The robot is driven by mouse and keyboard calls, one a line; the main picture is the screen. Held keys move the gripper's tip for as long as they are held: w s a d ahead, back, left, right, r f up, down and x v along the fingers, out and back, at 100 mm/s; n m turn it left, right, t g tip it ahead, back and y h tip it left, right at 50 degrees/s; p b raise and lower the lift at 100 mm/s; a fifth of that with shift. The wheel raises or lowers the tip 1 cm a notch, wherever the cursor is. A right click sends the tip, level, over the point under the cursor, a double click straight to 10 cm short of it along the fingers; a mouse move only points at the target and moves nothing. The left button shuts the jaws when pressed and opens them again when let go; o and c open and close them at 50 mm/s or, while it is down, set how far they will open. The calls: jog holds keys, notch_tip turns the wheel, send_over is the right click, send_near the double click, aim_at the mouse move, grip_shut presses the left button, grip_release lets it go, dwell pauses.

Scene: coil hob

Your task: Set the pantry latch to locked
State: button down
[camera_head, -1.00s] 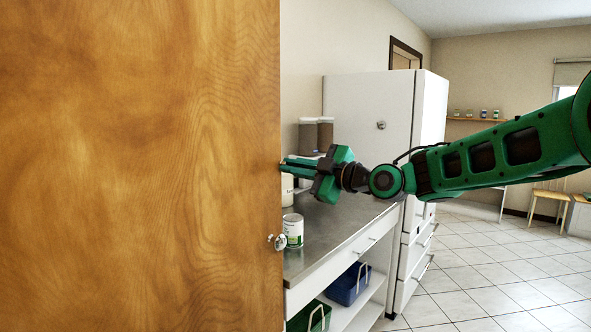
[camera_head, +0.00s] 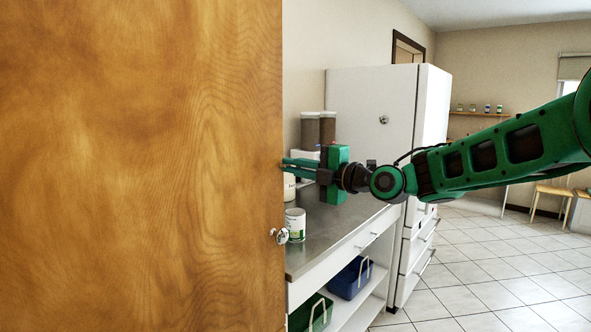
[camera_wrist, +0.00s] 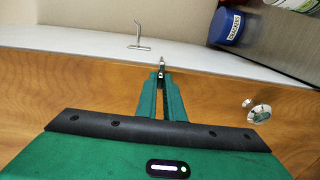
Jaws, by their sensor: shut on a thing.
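A wooden door (camera_head: 140,165) fills the left of the head view, and its wooden face also spans the wrist view (camera_wrist: 60,85). My gripper (camera_head: 290,167) reaches left to the door's free edge; its fingertips are partly hidden there. In the wrist view my gripper (camera_wrist: 161,80) is shut on a small metal piece (camera_wrist: 162,63), which looks like the latch lever at the door. Its locked or unlocked position cannot be read. A round metal knob (camera_head: 282,235) sits lower on the door edge and shows in the wrist view (camera_wrist: 259,111), apart from the fingers.
A counter (camera_head: 335,222) with a white can (camera_head: 295,224) stands just behind the door edge, below my gripper. A tall white cabinet (camera_head: 370,100) is beyond.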

jog(key=shift+s+a+f, duration=0.1)
jog(key=shift+a+f, duration=0.05)
jog(key=shift+f, duration=0.05)
dwell(0.3)
jog(key=c, duration=1.9)
grip_release()
jog(key=shift+o, duration=0.2)
jog(key=shift+s+d+r, duration=0.1)
jog(key=shift+d, duration=0.15)
jog(key=v, duration=1)
jog(key=shift+d, duration=0.1)
